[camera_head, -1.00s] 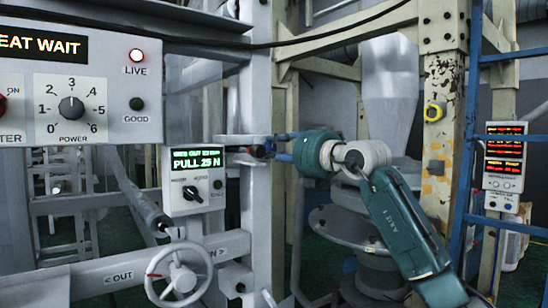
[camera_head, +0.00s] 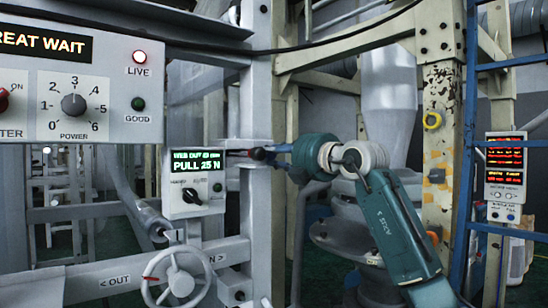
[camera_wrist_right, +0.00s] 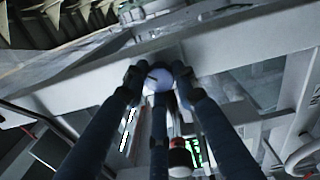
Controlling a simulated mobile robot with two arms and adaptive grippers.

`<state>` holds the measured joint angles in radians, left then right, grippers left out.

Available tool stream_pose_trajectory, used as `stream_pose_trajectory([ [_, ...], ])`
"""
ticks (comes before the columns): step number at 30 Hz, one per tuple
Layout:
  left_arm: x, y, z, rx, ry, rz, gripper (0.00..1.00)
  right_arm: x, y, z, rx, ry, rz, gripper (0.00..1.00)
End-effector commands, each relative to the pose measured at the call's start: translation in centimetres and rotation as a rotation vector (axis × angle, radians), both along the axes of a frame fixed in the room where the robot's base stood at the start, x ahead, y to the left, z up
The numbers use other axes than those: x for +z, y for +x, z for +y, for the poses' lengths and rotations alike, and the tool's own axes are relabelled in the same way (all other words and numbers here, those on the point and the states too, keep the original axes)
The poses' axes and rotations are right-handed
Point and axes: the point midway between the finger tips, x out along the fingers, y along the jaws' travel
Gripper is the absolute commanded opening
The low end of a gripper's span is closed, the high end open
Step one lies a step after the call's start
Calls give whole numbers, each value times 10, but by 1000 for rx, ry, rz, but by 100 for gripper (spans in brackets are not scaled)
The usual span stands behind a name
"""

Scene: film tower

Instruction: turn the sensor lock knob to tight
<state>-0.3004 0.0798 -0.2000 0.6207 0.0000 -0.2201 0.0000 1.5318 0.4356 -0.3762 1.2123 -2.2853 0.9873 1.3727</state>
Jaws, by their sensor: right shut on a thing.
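My right gripper (camera_head: 262,154) reaches in from the right, level with the small panel and against the grey upright post. In the right wrist view its dark fingers (camera_wrist_right: 158,78) close around a small pale round knob (camera_wrist_right: 158,80) with a dark mark on its face. This appears to be the sensor lock knob; no label on it can be read, so I cannot tell loose from tight. In the head view the fingers hide the knob. My left gripper is not in view.
The small panel (camera_head: 207,200) reads "PULL 25 N" and has a black selector. A larger panel (camera_head: 115,80) with a power dial is at upper left. A handwheel (camera_head: 180,283) stands below. A blue frame (camera_head: 466,190) and a red-lit display (camera_head: 505,168) are at right.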

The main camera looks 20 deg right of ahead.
Motion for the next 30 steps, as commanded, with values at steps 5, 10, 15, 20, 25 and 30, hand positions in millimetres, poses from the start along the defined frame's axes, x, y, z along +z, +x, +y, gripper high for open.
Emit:
stream_pose_trajectory([
  [5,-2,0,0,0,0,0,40,-1,0,0,0,29,12,1],
  [10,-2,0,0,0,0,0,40,-1,0,0,0,37,15,1],
  [15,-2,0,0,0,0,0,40,-1,0,0,0,37,15,1],
  [20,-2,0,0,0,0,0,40,-1,0,0,0,37,15,39],
  [25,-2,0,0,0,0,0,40,-1,0,0,0,36,15,46],
  [30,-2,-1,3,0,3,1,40,0,-1,0,0,35,14,46],
])
